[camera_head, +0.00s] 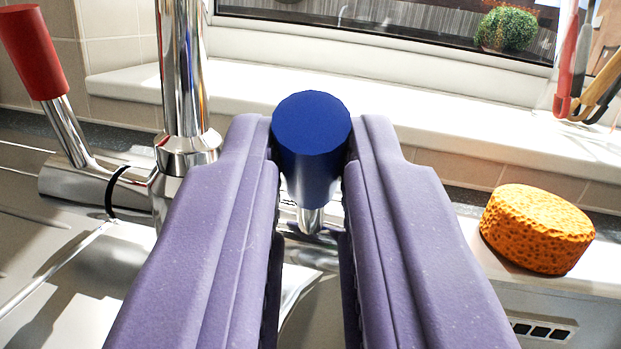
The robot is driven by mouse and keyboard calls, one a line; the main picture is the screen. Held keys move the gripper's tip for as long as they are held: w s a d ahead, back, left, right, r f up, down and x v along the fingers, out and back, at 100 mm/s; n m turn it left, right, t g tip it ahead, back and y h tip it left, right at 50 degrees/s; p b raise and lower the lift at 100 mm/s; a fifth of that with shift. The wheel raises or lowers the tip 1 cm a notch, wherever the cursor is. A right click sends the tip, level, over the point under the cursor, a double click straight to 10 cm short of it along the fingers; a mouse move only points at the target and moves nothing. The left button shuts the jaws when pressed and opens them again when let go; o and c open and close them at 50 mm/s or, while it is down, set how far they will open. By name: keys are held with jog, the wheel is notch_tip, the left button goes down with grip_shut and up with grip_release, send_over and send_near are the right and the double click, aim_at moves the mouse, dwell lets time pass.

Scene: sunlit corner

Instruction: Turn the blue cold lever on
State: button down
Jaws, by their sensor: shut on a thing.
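The blue cold lever (312,150) has a dark blue cylindrical grip on a chrome stem and stands in the middle of the view. My gripper (311,165) has two purple fingers, one on each side of the blue grip, and is shut on it. The lower part of the lever and its joint with the tap are partly hidden between the fingers. The chrome tap spout (183,80) rises just left of the gripper. The red lever (33,52) tilts up to the left on its own chrome stem.
An orange sponge (537,228) lies right of my gripper on the counter. Utensils (590,75) hang at the upper right. A white window sill (400,105) runs behind, with a green plant (507,29) beyond the glass. A socket-like panel (540,328) is at the lower right.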

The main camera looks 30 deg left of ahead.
jog(key=shift+s+d+f+b, duration=0.1)
jog(key=shift+s+f+b, duration=0.1)
jog(key=shift+b, duration=0.15)
jog(key=shift+w, duration=0.1)
jog(key=c, duration=1.1)
grip_release()
jog(key=shift+o, duration=0.2)
jog(key=shift+r, duration=0.1)
